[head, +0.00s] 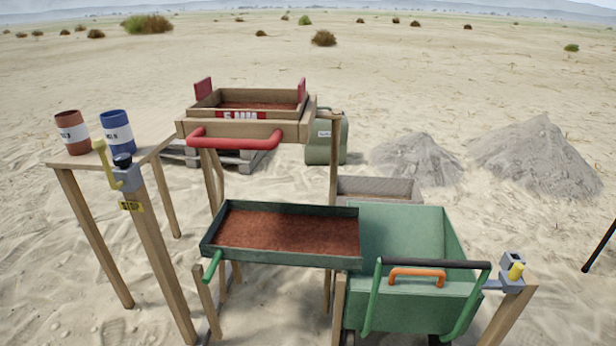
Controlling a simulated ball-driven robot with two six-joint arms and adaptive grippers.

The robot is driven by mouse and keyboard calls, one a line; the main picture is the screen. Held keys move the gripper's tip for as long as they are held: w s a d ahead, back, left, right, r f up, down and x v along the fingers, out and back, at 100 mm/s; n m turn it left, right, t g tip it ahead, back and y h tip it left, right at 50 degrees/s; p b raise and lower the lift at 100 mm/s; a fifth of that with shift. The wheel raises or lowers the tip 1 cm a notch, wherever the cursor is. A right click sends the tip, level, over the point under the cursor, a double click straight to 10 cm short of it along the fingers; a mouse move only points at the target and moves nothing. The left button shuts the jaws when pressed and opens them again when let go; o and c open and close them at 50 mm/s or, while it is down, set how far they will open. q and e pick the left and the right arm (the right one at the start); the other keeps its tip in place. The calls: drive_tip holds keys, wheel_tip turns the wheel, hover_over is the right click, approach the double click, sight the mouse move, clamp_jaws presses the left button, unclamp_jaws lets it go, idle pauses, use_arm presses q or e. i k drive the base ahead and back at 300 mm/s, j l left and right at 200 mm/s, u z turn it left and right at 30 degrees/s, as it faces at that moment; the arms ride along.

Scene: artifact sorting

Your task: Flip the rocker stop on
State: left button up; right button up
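A wooden post at the left carries a grey bracket (125,177) with a black knob (122,160) and an upright yellow lever (106,165). A small yellow label (131,206) with dark lettering, too small to read surely, is on the post below it. Neither of my grippers is in view.
A wooden sieve box (248,128) with a red handle (247,138) stands above a green tray (213,246) of reddish soil. A green cart (400,232) stands right of it. A side table (88,158) holds a brown can (71,132) and a blue can (116,132). Open sand surrounds them.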

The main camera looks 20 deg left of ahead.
sight(99, 144)
drive_tip(key=u, duration=1.7)
